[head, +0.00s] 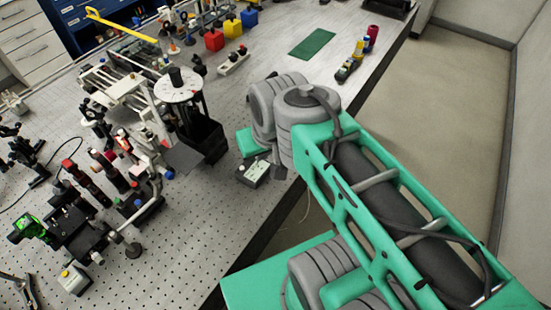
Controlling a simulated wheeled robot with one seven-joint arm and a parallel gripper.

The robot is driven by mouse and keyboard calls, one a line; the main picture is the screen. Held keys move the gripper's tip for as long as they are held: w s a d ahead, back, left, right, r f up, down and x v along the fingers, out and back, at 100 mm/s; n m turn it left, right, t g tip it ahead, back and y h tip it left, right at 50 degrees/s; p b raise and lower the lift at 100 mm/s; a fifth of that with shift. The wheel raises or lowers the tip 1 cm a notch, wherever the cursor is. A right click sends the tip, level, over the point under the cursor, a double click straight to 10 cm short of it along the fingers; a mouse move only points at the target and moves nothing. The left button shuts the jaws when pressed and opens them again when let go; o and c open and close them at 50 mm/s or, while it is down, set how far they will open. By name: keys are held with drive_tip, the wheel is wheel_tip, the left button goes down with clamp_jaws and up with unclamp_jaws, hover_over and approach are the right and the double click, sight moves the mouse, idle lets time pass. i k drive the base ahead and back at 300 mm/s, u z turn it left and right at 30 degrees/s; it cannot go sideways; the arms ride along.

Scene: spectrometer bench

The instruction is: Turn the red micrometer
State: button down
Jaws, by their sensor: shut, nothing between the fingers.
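Several dark cylinders with red ends stand in a cluster of optical mounts at the left of the head view. One red end (68,164) is at the cluster's left side, and another red-tipped part (110,155) is to its right. They are too small to tell which is the red micrometer or how it is turned. My arm crosses the right half of the view, over the bench edge, well to the right of this cluster. My gripper does not show; the arm's far end is hidden behind its own links.
The perforated bench (185,250) is bare in front of the cluster. A small box (253,172) lies by my arm. A black bin (207,140) and a white disc (178,86) stand between arm and cluster. A green mat (312,43) lies farther back.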

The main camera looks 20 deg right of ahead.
sight(135, 186)
drive_tip(key=u, duration=1.35)
drive_tip(key=i, duration=0.15)
drive_tip(key=z, duration=0.3)
